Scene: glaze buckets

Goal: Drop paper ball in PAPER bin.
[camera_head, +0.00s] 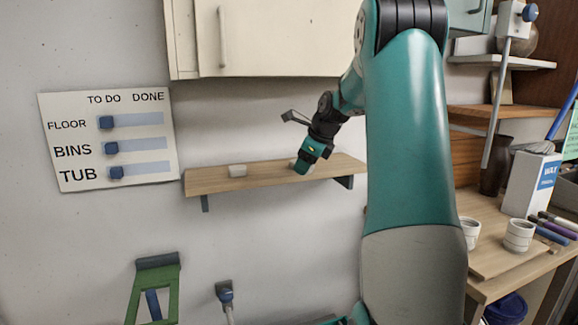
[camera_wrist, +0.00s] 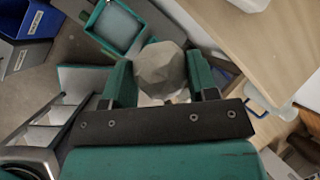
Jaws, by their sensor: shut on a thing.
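My gripper (camera_wrist: 160,82) is shut on a grey, faceted paper ball (camera_wrist: 163,68), one teal finger on each side of it. In the head view my gripper (camera_head: 303,168) is in front of the wooden wall shelf, and the ball cannot be clearly made out there. The label words are too small to read, so I cannot tell which is the PAPER bin.
A wooden desk (camera_head: 486,285) with white cups (camera_head: 519,236) is at the right.

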